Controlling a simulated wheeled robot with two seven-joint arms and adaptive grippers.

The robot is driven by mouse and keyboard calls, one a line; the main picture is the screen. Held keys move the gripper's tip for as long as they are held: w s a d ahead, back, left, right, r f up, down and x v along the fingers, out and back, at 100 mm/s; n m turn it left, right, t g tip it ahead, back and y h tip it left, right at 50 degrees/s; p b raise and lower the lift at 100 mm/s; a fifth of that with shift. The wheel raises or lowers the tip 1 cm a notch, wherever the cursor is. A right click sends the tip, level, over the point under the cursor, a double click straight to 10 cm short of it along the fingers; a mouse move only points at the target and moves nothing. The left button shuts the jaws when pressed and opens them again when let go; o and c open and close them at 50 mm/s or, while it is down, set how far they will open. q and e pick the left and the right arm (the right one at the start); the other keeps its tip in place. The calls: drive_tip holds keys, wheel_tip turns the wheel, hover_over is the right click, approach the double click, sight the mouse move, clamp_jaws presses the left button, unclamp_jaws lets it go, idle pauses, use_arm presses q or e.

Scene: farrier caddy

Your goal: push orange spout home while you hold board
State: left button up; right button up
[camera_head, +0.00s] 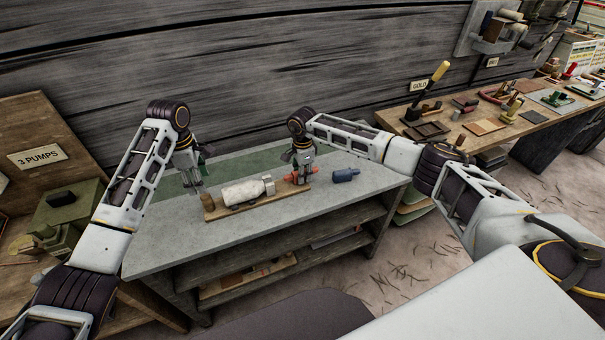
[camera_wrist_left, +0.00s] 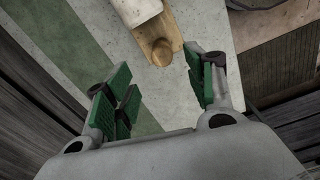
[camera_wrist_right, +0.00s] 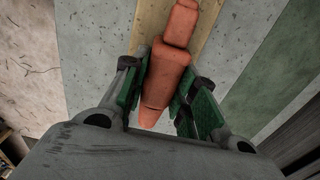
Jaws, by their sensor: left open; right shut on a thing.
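The wooden board (camera_head: 228,211) lies on the grey bench top, with a white cylindrical body (camera_head: 243,192) lying along it. A metal collar (camera_head: 268,184) is at the body's right end. The orange spout (camera_head: 291,177) lies over the board's right part, close to the collar; whether they touch is unclear. My right gripper (camera_wrist_right: 158,105) is shut on the orange spout, its green pads on either side. My left gripper (camera_wrist_left: 165,100) is open and empty, above the bench near the board's left end. The board's end (camera_wrist_left: 160,48) with a brown knob shows ahead of its fingers.
A dark blue bottle-like piece (camera_head: 345,175) lies on the bench right of the board. A green strip (camera_head: 165,187) runs along the back of the bench. Bare bench top lies in front of the board. A side bench with tools and a yellow-handled piece (camera_head: 440,71) stands at the right.

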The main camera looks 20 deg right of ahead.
sight(209, 204)
use_arm(q)
drive_tip(key=shift+s+d, duration=0.1)
drive_tip(key=shift+s, duration=0.05)
drive_tip(key=shift+f, duration=0.1)
idle(0.3)
drive_tip(key=shift+f, duration=5.9)
clamp_jaws()
